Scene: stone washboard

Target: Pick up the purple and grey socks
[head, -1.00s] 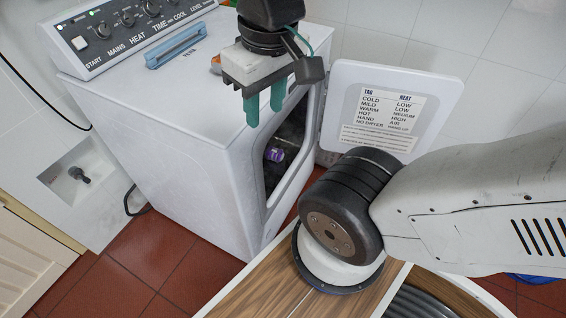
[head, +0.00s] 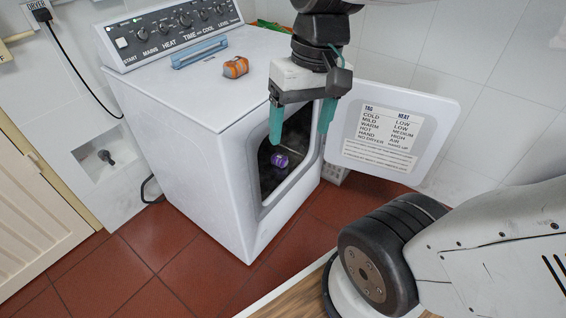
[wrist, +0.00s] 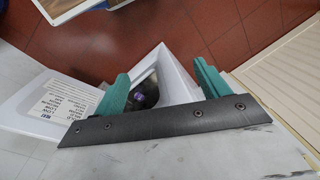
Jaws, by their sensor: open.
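The purple and grey socks (head: 279,160) lie bundled inside the dark drum of the white dryer (head: 205,115), seen through its open front. In the wrist view the purple bundle (wrist: 139,93) shows small between the fingers, deep in the opening. My gripper (head: 301,132) has two teal fingers, spread apart and empty. In the head view it hangs in front of the upper part of the opening, above the socks and apart from them. The grey part of the socks is hard to make out.
The dryer door (head: 392,122) stands open to the right, with a printed label. An orange bundle (head: 236,67) and a blue bar-shaped item (head: 199,47) lie on the dryer top. Red floor tiles (head: 165,245) are clear in front. A wooden surface (head: 290,300) is at the bottom.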

